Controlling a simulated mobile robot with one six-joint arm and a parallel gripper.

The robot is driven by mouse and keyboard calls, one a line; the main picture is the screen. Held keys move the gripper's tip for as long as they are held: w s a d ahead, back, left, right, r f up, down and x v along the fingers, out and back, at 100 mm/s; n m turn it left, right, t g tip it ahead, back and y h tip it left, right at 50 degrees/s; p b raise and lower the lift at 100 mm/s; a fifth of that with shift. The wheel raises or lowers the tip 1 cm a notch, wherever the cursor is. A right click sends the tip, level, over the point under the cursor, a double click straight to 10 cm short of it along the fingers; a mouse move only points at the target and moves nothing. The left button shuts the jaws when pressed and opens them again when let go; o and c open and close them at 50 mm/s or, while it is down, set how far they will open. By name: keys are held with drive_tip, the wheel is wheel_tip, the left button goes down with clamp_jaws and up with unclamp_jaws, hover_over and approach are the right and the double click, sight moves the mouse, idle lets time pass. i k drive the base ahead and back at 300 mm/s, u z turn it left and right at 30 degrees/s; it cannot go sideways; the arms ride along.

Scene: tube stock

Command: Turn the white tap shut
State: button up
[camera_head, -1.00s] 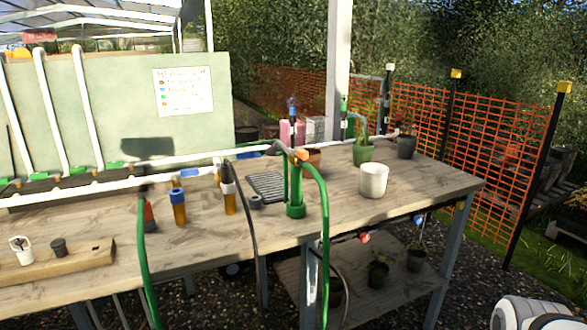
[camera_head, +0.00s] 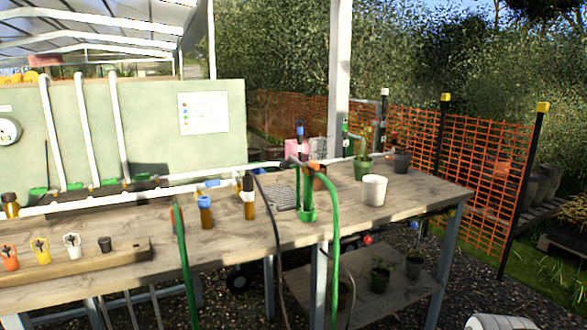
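The white tap (camera_head: 72,243) stands on a wooden rail (camera_head: 125,256) at the front left of the bench. It is small at this distance; I cannot tell how its handle is turned. A yellow tap (camera_head: 41,248) and an orange tap (camera_head: 10,258) stand to its left, and a dark capped piece (camera_head: 104,244) to its right. My gripper is not in view. A white rounded piece at the bottom right edge looks like part of my arm, well away from the tap.
The wooden bench (camera_head: 355,213) holds amber bottles (camera_head: 205,213), a green stand (camera_head: 308,200) with hoses, and a white pot (camera_head: 374,190). A green hose (camera_head: 183,265) hangs over the front edge, right of the rail. A green board (camera_head: 150,130) stands behind.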

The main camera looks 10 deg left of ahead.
sight(235, 175)
drive_tip(key=u, duration=0.55)
drive_tip(key=i, duration=1.1)
drive_tip(key=u, duration=0.7)
drive_tip(key=k, duration=0.8)
drive_tip(key=u, duration=0.15)
drive_tip(key=i, duration=0.85)
drive_tip(key=z, duration=0.05)
